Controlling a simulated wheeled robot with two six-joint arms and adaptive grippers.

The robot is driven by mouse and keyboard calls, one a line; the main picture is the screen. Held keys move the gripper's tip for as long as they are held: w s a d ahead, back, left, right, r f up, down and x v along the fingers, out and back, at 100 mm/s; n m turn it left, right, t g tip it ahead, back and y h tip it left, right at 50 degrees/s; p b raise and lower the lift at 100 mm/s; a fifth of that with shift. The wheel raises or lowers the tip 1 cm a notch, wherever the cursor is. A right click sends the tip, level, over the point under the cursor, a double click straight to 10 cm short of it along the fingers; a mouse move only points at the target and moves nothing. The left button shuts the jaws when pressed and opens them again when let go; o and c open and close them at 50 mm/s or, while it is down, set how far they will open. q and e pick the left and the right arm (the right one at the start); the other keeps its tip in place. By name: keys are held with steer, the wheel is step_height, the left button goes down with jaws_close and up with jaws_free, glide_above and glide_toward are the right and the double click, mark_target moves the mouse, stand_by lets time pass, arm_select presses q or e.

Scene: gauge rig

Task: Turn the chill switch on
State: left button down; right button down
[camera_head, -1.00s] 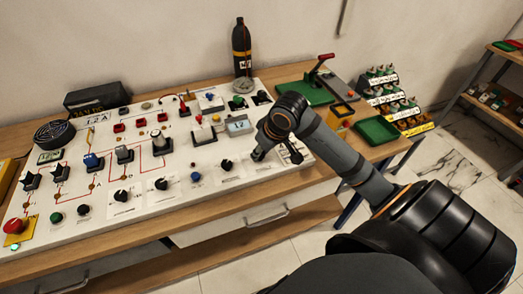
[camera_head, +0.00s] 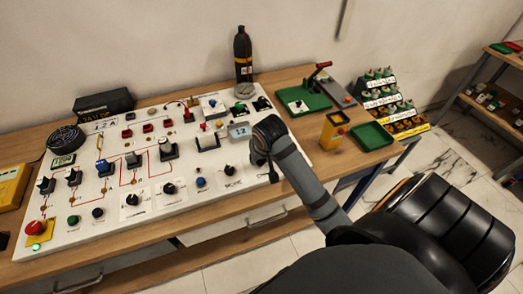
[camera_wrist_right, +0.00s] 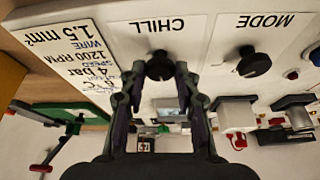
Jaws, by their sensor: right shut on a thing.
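The chill switch is a black rotary knob (camera_wrist_right: 159,66) on a white panel label reading CHILL, upside down in the right wrist view. My right gripper (camera_wrist_right: 160,70) has one finger on each side of this knob and is shut on it. Which way the knob points is hard to tell between the fingers. In the head view my right gripper (camera_head: 273,175) reaches down to the right front part of the white panel (camera_head: 150,235), and the chill switch is hidden there by the gripper and wrist. My left gripper is not in view.
The MODE knob (camera_wrist_right: 253,62) is beside the chill switch. A small display reading 12 (camera_head: 239,131) stands behind my wrist. A yellow box (camera_head: 334,130) and green tray (camera_head: 372,136) are to the right. A red emergency button (camera_head: 36,228) is at the far left.

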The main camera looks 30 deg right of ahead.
steer(key=m+p, duration=0.1)
steer(key=p, duration=0.1)
steer(key=m+h+p, duration=0.1)
steer(key=m+p, duration=0.1)
steer(key=m+g+p, duration=0.1)
steer(key=m+p, duration=0.1)
steer(key=shift+w+a+r+h+p, duration=0.1)
steer(key=shift+a+r+h+p, duration=0.1)
steer(key=shift+r+h+p, duration=0.15)
steer(key=shift+w+f+m+g+h+p, duration=0.15)
steer(key=shift+m+g+h+p, duration=0.1)
steer(key=shift+m+p, duration=0.45)
steer(key=shift+s+f+m+g+h+p, duration=0.1)
steer(key=shift+m+g+p, duration=0.15)
steer(key=shift+m+p, duration=0.45)
steer(key=shift+m, duration=0.3)
steer(key=c, duration=1)
jaws_free()
step_height(320, 180, up, 10)
steer(key=shift+f, duration=0.1)
